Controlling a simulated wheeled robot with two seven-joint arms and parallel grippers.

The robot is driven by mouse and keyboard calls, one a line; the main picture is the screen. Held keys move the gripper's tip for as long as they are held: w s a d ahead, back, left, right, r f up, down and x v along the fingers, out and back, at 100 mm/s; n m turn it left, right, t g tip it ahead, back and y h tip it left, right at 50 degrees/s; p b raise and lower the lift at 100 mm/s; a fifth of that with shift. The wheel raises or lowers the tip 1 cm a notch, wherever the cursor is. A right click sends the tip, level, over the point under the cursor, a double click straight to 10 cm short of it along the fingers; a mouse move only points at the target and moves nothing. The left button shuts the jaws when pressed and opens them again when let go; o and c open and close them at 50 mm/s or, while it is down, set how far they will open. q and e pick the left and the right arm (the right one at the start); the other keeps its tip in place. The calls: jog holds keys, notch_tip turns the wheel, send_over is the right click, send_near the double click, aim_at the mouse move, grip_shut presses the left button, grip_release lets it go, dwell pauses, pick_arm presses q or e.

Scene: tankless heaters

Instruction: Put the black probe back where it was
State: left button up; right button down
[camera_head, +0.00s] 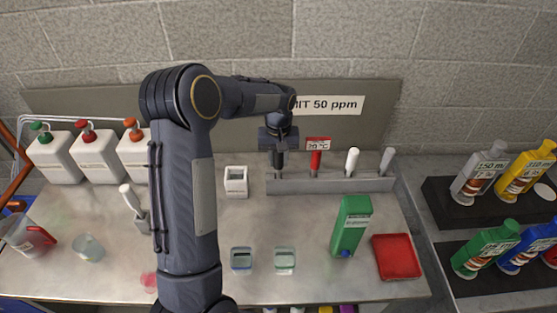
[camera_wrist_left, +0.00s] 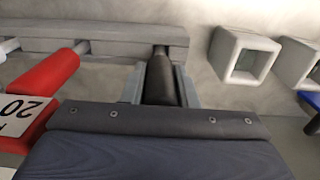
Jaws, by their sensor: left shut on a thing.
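The black probe (camera_wrist_left: 160,80) is between the two fingers of my left gripper (camera_wrist_left: 159,88), which is shut on it. In the head view my left gripper (camera_head: 278,154) is over the left end of the grey rack (camera_head: 335,186), with the probe pointing down. In the left wrist view the probe's lower end meets the end of the rack (camera_wrist_left: 95,38); I cannot tell how deep it sits. The red probe (camera_head: 315,162), white probe (camera_head: 352,161) and grey probe (camera_head: 387,160) stand in the rack to the right. My right gripper is not in view.
A white square holder (camera_head: 236,189) stands just left of the rack. A green bottle (camera_head: 350,228) and red tray (camera_head: 397,257) are at the front right. White jugs (camera_head: 95,157) stand at the back left. My left arm hides part of the bench.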

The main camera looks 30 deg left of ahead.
pick_arm(q)
jog(key=shift+f, duration=0.2)
jog(key=o, duration=1)
jog(key=shift+r, duration=0.1)
